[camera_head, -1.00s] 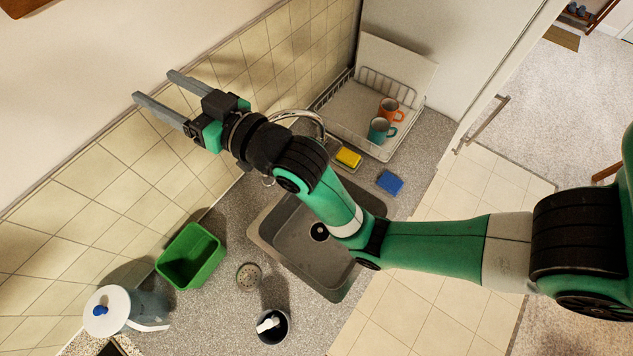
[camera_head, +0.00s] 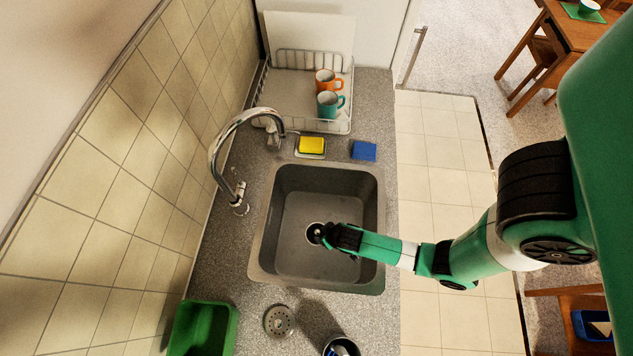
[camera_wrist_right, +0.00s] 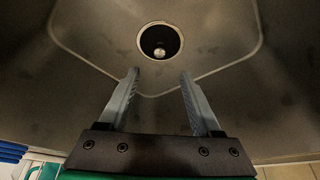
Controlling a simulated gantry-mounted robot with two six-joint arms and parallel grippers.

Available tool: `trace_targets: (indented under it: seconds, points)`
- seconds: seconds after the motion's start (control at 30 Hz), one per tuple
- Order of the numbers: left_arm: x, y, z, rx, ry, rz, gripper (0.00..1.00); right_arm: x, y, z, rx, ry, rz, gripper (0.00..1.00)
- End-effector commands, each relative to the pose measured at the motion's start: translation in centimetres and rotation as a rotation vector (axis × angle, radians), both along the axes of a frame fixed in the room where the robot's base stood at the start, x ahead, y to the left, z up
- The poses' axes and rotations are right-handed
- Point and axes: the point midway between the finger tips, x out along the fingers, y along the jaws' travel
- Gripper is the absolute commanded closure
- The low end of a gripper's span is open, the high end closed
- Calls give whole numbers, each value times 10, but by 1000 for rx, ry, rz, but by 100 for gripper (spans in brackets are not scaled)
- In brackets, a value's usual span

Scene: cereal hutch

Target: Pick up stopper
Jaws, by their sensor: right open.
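The stopper seems to be the small round knob (camera_wrist_right: 160,53) seated in the dark drain opening of the sink in the right wrist view. The drain has a pale metal rim (camera_wrist_right: 146,31). My right gripper (camera_wrist_right: 160,76) is open and empty, its two fingers pointing toward the drain with the knob centred beyond their tips. In the head view my right gripper reaches into the grey sink (camera_head: 290,200) close beside the drain (camera_head: 314,232); its fingers are largely hidden there. My left gripper is not in view.
A curved faucet (camera_head: 216,150) rises at the sink's left. A yellow sponge (camera_head: 311,145), blue sponge (camera_head: 364,151) and dish rack (camera_head: 345,126) with two mugs lie beyond. A perforated metal disc (camera_head: 279,321), green tub (camera_head: 178,335) and dark cup (camera_head: 341,347) stand nearer.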

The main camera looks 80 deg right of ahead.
Motion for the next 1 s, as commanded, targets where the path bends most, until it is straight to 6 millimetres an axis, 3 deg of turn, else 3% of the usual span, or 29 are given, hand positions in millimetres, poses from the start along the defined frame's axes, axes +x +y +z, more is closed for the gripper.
trace_targets:
  seconds: [0.03, 0.2, 0.43, 0.73, 1.0]
  points:
    - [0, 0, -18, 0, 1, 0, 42, 3, -2, -17, 0, -1, -2, 35]
    - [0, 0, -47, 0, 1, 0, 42, 13, -10, -46, -1, -2, 0, 35]
    - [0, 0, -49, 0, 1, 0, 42, 17, -13, -50, 0, -1, 0, 35]
    - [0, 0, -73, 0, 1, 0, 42, 29, -25, -94, -1, -2, 0, 35]
    - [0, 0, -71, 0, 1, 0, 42, 30, -26, -95, -1, -3, 2, 35]
